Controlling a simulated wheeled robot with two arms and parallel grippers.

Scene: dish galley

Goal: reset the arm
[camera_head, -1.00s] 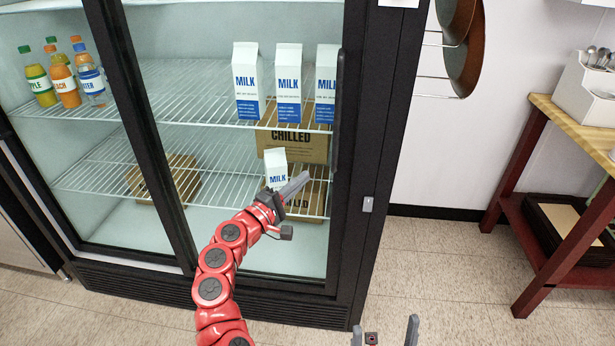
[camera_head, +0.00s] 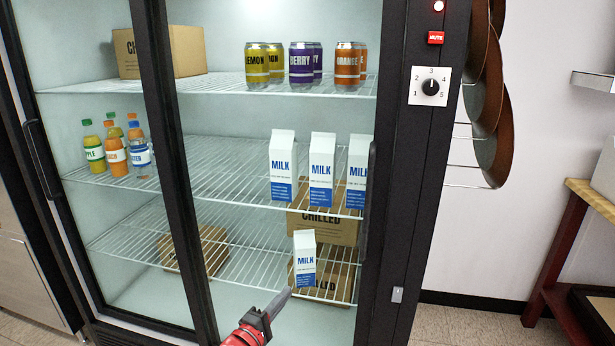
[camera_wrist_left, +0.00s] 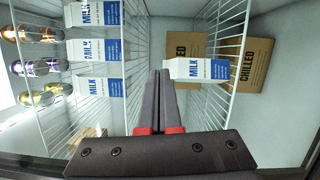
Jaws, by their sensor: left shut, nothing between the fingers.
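My left gripper (camera_head: 280,302) shows at the bottom of the head view, in front of the lower part of the fridge, its grey fingers together and empty. In the left wrist view the shut fingers (camera_wrist_left: 159,78) point into the fridge. A small milk carton (camera_head: 304,258) stands upright on the lower wire shelf, just beyond the fingertips in the head view. It also shows in the left wrist view (camera_wrist_left: 198,70), to the right of the fingertips. Most of my left arm is below the frame. My right gripper is out of view.
The fridge's dark frame (camera_head: 175,170) borders the opening. Several milk cartons (camera_head: 321,168) stand on the middle shelf, with bottles (camera_head: 116,158) to the left. Cans (camera_head: 302,65) are on the top shelf. Chilled boxes (camera_head: 325,227) sit below. A red-legged table (camera_head: 557,255) stands at right.

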